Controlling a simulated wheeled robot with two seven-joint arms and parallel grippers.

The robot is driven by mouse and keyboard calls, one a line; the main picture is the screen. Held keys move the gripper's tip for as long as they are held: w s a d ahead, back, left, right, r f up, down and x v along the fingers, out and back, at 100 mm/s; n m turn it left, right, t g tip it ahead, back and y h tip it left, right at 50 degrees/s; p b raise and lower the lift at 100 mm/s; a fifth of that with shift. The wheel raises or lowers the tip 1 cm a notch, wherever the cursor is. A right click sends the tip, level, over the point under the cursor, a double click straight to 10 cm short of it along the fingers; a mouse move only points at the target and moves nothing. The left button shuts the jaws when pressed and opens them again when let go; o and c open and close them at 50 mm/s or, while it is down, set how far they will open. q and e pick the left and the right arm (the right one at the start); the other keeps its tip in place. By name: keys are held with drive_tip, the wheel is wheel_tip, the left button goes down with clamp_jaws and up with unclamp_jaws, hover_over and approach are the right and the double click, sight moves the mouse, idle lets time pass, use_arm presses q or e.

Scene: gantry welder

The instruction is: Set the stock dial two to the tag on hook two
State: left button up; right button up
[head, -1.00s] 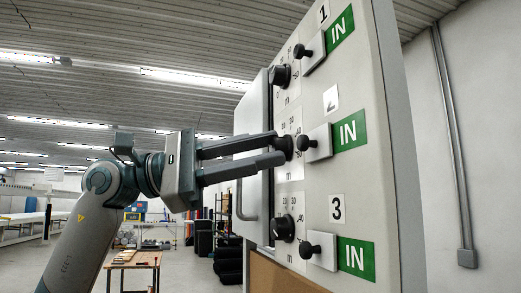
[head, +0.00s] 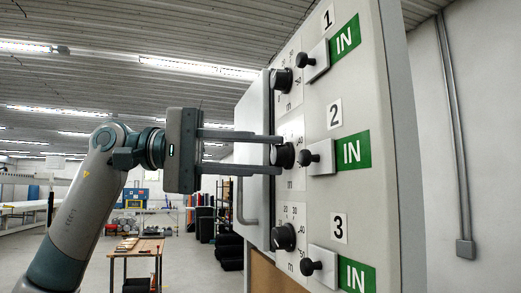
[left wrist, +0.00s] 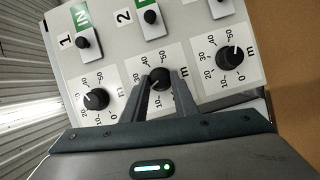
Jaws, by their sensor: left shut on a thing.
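Dial two (head: 284,155) is a black round knob on a white scale plate, on the grey panel beside the number 2 label. My left gripper (head: 281,154) comes in from the left with one finger above the dial and one below. In the left wrist view the two fingers (left wrist: 161,84) close on both sides of dial two (left wrist: 160,77). Its scale runs from 0 to 50 m, partly covered by the fingers; I cannot read its pointer surely. I cannot make out a hook with a numbered tag. My right gripper is not in view.
Dial one (head: 281,80) is above and dial three (head: 284,236) below, close to the fingers. Black-knobbed slides (head: 320,157) beside green IN plates (head: 352,150) stick out to the right. A handle (head: 241,205) and a wooden table (head: 137,247) are at left.

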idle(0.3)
use_arm(q)
drive_tip(key=o, duration=1.1)
drive_tip(key=shift+c, duration=0.2)
drive_tip(key=shift+a, duration=0.1)
drive_tip(key=shift+a, duration=0.5)
drive_tip(key=w+a+r+b, duration=0.1)
drive_tip(key=a+b, duration=0.3)
drive_tip(key=a, duration=1.2)
drive_tip(key=shift+w+r, duration=0.15)
